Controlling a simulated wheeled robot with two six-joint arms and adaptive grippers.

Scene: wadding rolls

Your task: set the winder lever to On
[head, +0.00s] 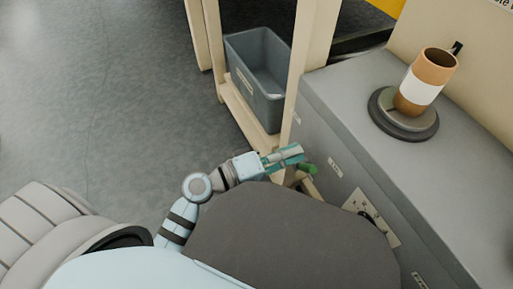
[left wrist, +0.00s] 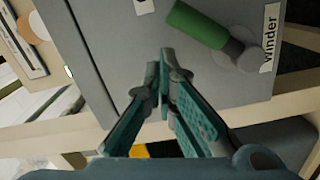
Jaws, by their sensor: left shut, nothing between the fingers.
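The winder lever has a green grip and a grey pivot on the side of a grey cabinet. Its green grip (left wrist: 197,24) is near the top of the left wrist view, slanting up and left from the pivot (left wrist: 238,54), beside a label reading "winder" (left wrist: 270,38). In the head view the green grip (head: 308,169) shows just right of my left gripper (head: 293,153). My left gripper (left wrist: 164,62) is shut and empty, its tips close to the lever's grip but apart from it in the wrist picture. My right gripper is out of view.
The grey cabinet (head: 345,105) carries a round base (head: 420,126) with a brown-and-white roll (head: 424,82) on top. A control plate (head: 371,214) is farther along its side. A grey bin (head: 257,75) stands in the beige frame (head: 300,55). Floor at left is clear.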

